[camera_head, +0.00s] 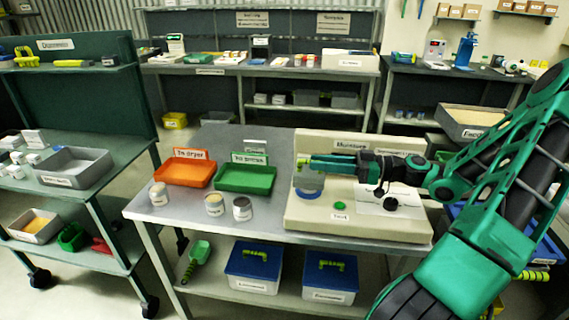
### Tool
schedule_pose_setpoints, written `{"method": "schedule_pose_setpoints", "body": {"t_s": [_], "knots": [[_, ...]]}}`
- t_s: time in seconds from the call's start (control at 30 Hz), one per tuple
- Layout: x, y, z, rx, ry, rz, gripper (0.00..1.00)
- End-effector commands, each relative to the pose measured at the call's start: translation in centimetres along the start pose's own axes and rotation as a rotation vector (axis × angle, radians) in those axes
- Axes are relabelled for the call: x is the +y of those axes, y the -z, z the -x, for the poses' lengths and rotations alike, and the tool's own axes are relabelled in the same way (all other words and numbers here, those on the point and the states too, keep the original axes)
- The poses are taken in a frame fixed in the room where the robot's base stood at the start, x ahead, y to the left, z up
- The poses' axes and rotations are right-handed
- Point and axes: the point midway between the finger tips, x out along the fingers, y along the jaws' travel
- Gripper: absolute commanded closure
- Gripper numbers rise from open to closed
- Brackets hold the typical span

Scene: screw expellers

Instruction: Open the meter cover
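The moisture meter (375,226) is a wide beige unit on the right of the metal table, with a labelled back panel. On its left side is a round pale part with a blue ring (309,193), which looks like the cover area; whether it is open is unclear. A green button (340,205) is to its right. My gripper (308,162) reaches in from the right with its lime fingers level, pointing left, just above and behind the round part. The fingers partly hide the meter behind them. I cannot tell whether they touch the cover or hold anything.
An orange tray (184,173) and a green tray (246,178) sit left of the meter. Several small jars, one a white jar (214,204), stand in front of them. Blue-lidded boxes (253,267) are on the lower shelf. A grey tray (75,167) is on the left bench.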

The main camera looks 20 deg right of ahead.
Motion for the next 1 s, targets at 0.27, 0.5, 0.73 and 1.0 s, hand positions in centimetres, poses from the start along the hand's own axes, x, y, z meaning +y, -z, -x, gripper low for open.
{"method": "schedule_pose_setpoints", "body": {"t_s": [0.27,0.5,0.73,1.0], "knots": [[0.0,0.0,-3.0,0.001,0.001,-0.005,0.71],[0.1,0.0,-6.1,0.001,-0.002,-0.004,0.71],[0.1,0.0,-7.2,0.000,-0.003,-0.003,0.71],[0.1,0.0,-7.2,0.000,-0.004,-0.003,0.82]]}}
